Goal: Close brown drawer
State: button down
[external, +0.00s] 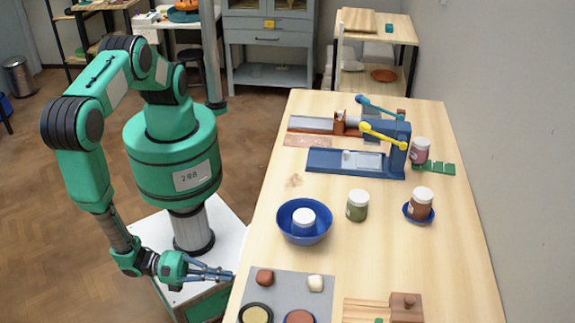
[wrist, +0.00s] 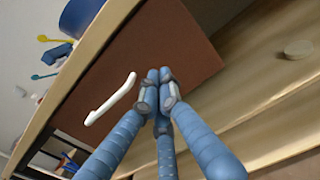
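The brown drawer (wrist: 140,65) shows its flat dark front in the wrist view, under the light wood table edge, with a long white handle (wrist: 110,98) on it. How far the drawer stands out is unclear. My gripper (wrist: 159,92) has its blue fingers drawn together, with nothing visible between them. The fingertips overlap the drawer front in the picture, to the right of the handle; contact cannot be told. In the external view my gripper (external: 230,274) is low beside the table's left edge, and the drawer front is hidden there.
The worktable (external: 330,255) holds a blue bowl (external: 304,237), jars and a grey mat (external: 290,287) near its left edge. In the wrist view, a pale wood surface (wrist: 245,90) with a small round whitish object (wrist: 298,50) lies right of the drawer front.

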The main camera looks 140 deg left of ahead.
jog(key=p+v, duration=0.1)
jog(key=v, duration=0.8)
jog(key=shift+s+d, duration=0.1)
jog(key=shift+r, duration=0.1)
dwell(0.5)
jog(key=a+r+n+g+h, duration=0.1)
jog(key=a+r+n+g, duration=0.35)
jog(key=r, duration=0.45)
jog(key=s+a+r+n+g, duration=0.1)
jog(key=a+r+n+g, duration=0.35)
jog(key=r, duration=0.35)
jog(key=a+r+n+g+h, duration=0.1)
jog(key=a+r+n+g, duration=0.4)
jog(key=r, duration=0.4)
jog(key=s+a+r+n+t+h, duration=0.1)
jog(key=s+r+n+t+h, duration=0.2)
jog(key=r, duration=0.9)
jog(key=s+a+r+n+t+h, duration=0.2)
jog(key=s+r+n+t+h, duration=0.1)
jog(key=s+r+n+h, duration=0.4)
jog(key=s+r+n, duration=0.3)
jog(key=s+r, duration=0.2)
jog(key=r, duration=0.1)
jog(key=shift+a+t+h, duration=0.35)
jog(key=shift+t+h, duration=0.05)
jog(key=shift+s, duration=0.1)
